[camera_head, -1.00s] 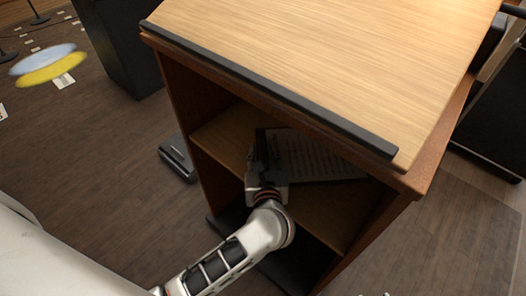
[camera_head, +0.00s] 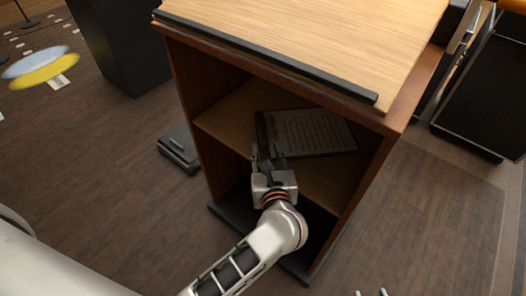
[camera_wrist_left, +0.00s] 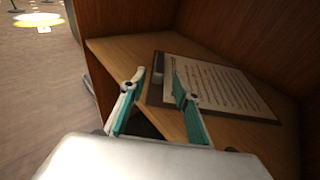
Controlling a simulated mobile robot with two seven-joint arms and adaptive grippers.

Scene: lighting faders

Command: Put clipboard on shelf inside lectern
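The clipboard (camera_head: 308,131), dark with a printed white sheet, lies flat on the shelf (camera_head: 222,118) inside the wooden lectern (camera_head: 187,88). The left wrist view shows the clipboard (camera_wrist_left: 222,84) with its clip end toward the left, and bare shelf (camera_wrist_left: 117,52) beside it. My left gripper (camera_head: 267,158) is at the front edge of the shelf, just short of the clipboard. In the left wrist view its two fingers (camera_wrist_left: 157,88) are apart with nothing held between them. Fingertips of my right gripper (camera_head: 372,293) barely show at the bottom edge of the head view.
The lectern's sloped top (camera_head: 310,40) with a black ledge overhangs the opening. Side walls bound the shelf. A dark pedal-like box (camera_head: 179,148) sits on the floor left of the lectern. Black cases stand behind at left (camera_head: 125,45) and right (camera_head: 485,95). Floor in front is open.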

